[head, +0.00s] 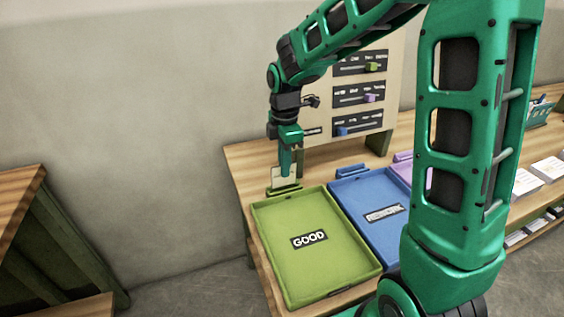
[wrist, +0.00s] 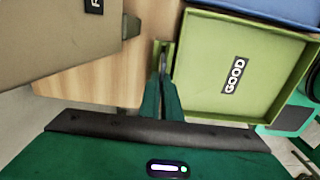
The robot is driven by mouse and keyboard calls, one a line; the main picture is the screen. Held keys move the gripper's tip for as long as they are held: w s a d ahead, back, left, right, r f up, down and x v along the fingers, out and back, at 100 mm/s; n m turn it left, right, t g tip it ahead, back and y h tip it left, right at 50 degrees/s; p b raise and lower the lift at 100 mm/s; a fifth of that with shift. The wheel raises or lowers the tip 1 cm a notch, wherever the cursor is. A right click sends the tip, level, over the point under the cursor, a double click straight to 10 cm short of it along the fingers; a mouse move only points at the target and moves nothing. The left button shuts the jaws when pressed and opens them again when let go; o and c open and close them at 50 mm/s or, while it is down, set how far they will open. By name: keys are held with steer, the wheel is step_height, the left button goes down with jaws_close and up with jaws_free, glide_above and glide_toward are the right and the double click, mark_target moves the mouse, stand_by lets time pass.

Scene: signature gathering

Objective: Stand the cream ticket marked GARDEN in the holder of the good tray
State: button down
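The green good tray (head: 318,268) lies on the table, with its word GOOD facing up. Its green holder (head: 283,188) is at the tray's far edge. My gripper (head: 290,172) points down over this holder and is shut on a cream ticket (head: 280,177), which is upright. The ticket's lower edge is at the holder; I cannot tell whether it is inside the slot or just above it. No marking on the ticket can be read. In the wrist view the fingers (wrist: 163,82) are close together beside the good tray (wrist: 205,104), with the holder (wrist: 157,48) beyond them.
A blue tray (head: 378,236) marked REWORK and a partly hidden purple tray (head: 403,172) stand to the right. A beige board (head: 343,108) with coloured sliders rises behind the trays. White card stacks (head: 549,168) lie at the far right. Bare wood (head: 250,160) shows left of the board.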

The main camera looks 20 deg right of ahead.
mark_target(284, 185)
steer(key=shift+f, duration=1.5)
steer(key=shift+f, duration=0.1)
steer(key=c, duration=1.9)
jaws_free()
